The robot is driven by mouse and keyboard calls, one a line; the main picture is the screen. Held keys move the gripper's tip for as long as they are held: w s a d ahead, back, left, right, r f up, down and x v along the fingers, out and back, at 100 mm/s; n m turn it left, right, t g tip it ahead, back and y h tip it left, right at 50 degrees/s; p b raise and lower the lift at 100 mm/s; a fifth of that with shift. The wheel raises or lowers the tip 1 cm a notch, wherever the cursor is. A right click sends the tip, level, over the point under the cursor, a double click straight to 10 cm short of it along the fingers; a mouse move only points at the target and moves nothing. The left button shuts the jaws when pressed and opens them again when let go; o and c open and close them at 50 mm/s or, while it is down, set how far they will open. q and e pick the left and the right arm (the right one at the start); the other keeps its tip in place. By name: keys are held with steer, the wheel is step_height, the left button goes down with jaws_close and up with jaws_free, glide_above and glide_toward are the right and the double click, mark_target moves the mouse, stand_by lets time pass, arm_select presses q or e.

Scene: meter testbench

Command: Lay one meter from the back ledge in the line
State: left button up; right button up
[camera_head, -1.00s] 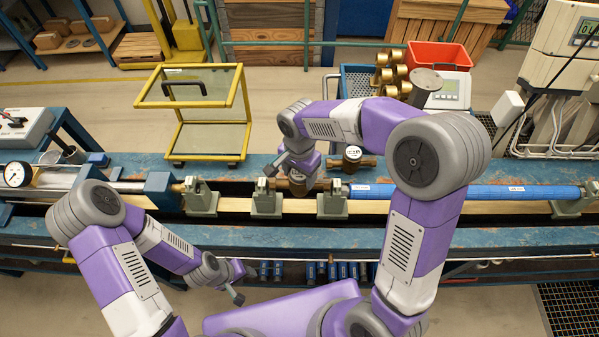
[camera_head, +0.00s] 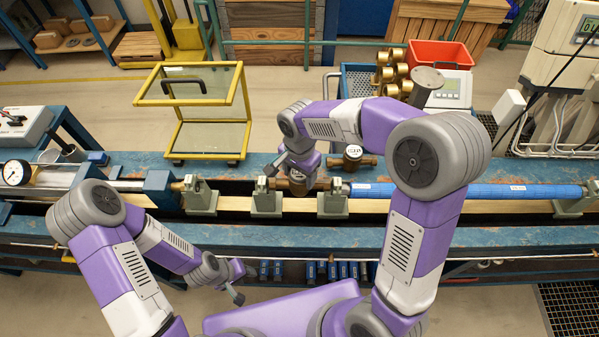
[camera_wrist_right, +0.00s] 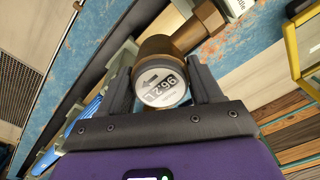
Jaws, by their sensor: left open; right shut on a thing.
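My right gripper (camera_head: 296,180) is in the line, between two grey-green stands, and is shut on a brass meter (camera_head: 298,189). In the right wrist view this meter (camera_wrist_right: 160,85) sits between the two dark fingers, its round dial facing the camera. Whether its ends touch the line's parts is hidden by the gripper in the head view. Another brass meter (camera_head: 353,157) with a white dial lies on the back ledge (camera_head: 262,163), just right of my right gripper. My left gripper (camera_head: 238,284) is open and empty in front of the bench.
A blue pipe (camera_head: 460,191) runs in the line to the right of the stands (camera_head: 333,203). A yellow glazed frame (camera_head: 210,120) stands at the back left. Brass parts (camera_head: 393,75) sit in a crate behind the bench, near a red bin (camera_head: 437,55). A pressure gauge (camera_head: 15,172) is at far left.

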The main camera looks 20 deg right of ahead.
steer(key=shift+f+b, duration=0.9)
steer(key=shift+f, duration=0.3)
steer(key=shift+f, duration=0.35)
stand_by(0.4)
steer(key=o, duration=1.7)
steer(key=shift+r+p, duration=3.25)
steer(key=shift+r, duration=1.3)
steer(key=shift+s+f, duration=0.1)
